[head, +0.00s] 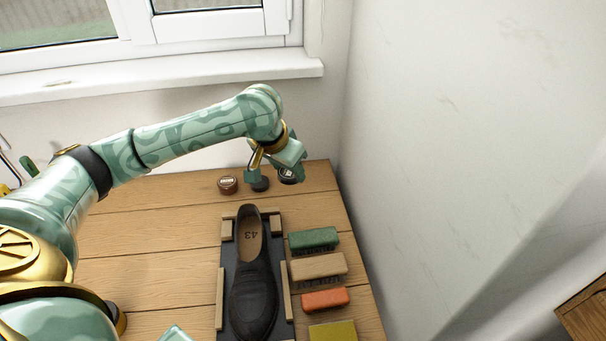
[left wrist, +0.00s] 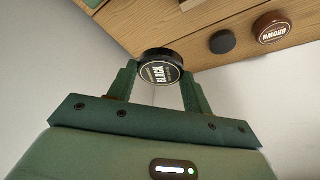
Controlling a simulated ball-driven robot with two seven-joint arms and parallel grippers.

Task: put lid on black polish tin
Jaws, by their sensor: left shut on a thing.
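My left gripper (head: 279,171) is shut on the black polish lid (head: 287,177), above the far right corner of the table. In the left wrist view the lid (left wrist: 160,67) sits between the fingertips of my left gripper (left wrist: 160,82), its round label reading BLACK. A plain dark disc, which looks like the black polish tin (head: 260,185), stands on the table just left of the held lid. It also shows in the left wrist view (left wrist: 222,42), apart from the lid. My right gripper does not show clearly in either view.
A brown polish tin (head: 228,184), labelled BROWN, stands left of the dark tin. A black shoe (head: 254,290) lies on a dark board nearer me. The wall (head: 460,150) rises close on the right.

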